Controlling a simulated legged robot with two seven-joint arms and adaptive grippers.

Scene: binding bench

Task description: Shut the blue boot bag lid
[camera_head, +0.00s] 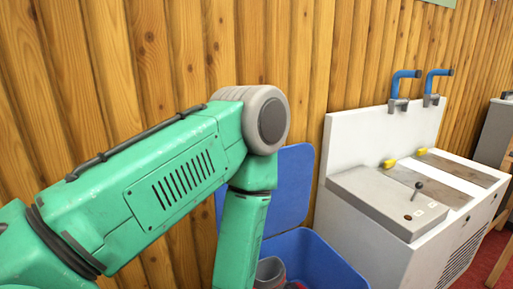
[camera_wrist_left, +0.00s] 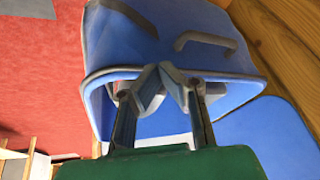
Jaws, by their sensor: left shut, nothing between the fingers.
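The blue boot bag (camera_head: 325,262) stands on the floor against the wooden wall in the head view. Its lid (camera_head: 293,180) is up, leaning back near the wall, and my left arm hides part of it. Grey and red items show inside the open bag. In the left wrist view, the bag's body (camera_wrist_left: 150,35) with a dark handle fills the top, and the blue lid (camera_wrist_left: 275,135) is at lower right. My left gripper (camera_wrist_left: 160,72) is shut and empty, its fingertips overlapping the bag's rim and opening; I cannot tell whether they touch. My right gripper is out of view.
A white bench unit (camera_head: 375,225) with blue pipes (camera_head: 405,80) and yellow-tipped parts stands right of the bag. The wooden wall (camera_head: 290,50) is close behind. Red floor (camera_wrist_left: 40,85) is open beside the bag in the wrist view.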

